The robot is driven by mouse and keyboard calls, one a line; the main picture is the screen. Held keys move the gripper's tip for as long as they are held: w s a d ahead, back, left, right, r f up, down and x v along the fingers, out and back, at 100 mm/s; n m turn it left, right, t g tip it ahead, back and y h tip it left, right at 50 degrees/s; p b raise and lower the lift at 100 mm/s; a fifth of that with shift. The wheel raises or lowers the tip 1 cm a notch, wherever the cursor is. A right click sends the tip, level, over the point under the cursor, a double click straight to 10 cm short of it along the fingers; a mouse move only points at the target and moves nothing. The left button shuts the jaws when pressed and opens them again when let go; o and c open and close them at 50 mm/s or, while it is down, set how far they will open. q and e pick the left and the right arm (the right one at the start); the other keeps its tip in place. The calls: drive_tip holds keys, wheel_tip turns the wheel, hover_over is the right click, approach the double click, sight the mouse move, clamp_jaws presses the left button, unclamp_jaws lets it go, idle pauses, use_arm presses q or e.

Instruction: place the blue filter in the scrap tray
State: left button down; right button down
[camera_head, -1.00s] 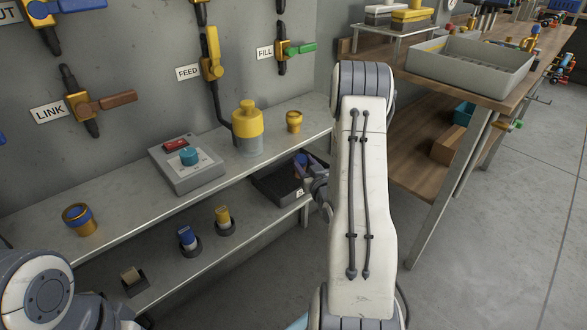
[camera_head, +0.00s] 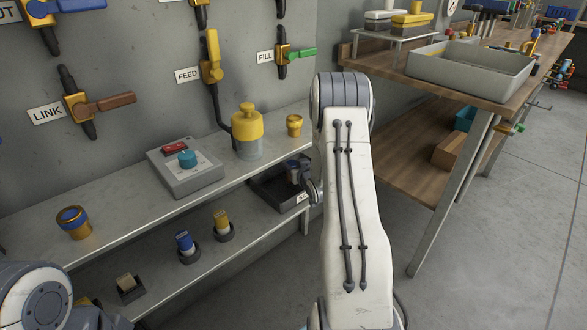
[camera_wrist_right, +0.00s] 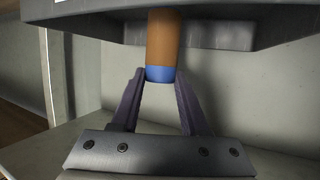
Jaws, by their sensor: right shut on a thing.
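My right gripper (camera_wrist_right: 159,76) is shut on the end of a brown cylinder with a blue band, the blue filter (camera_wrist_right: 161,48). In the head view the tray (camera_head: 269,200) sits at the right end of the lower shelf. My right gripper (camera_head: 303,177) is at its right side, partly hidden by my arm, and the filter there is too small to make out clearly. My left gripper is outside the view; only part of its arm shows.
A blue-topped white filter (camera_head: 185,241), a yellow-topped one (camera_head: 221,219) and a tan one (camera_head: 126,283) stand in dark holders on the lower shelf. Above are a control box (camera_head: 186,172), a yellow-capped jar (camera_head: 247,130) and two brass cups. A workbench stands right.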

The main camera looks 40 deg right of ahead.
drive_tip(key=shift+w+r+g, duration=0.1)
drive_tip(key=shift+w+g, duration=0.1)
drive_tip(key=shift+g, duration=0.1)
drive_tip(key=shift+f+b, duration=0.35)
drive_tip(key=shift+f, duration=0.55)
drive_tip(key=shift+f, duration=0.15)
drive_tip(key=shift+c, duration=2.1)
unclamp_jaws()
drive_tip(key=shift+s+r, duration=0.1)
drive_tip(key=shift+r, duration=0.15)
drive_tip(key=p+v, duration=0.2)
drive_tip(key=v, duration=1)
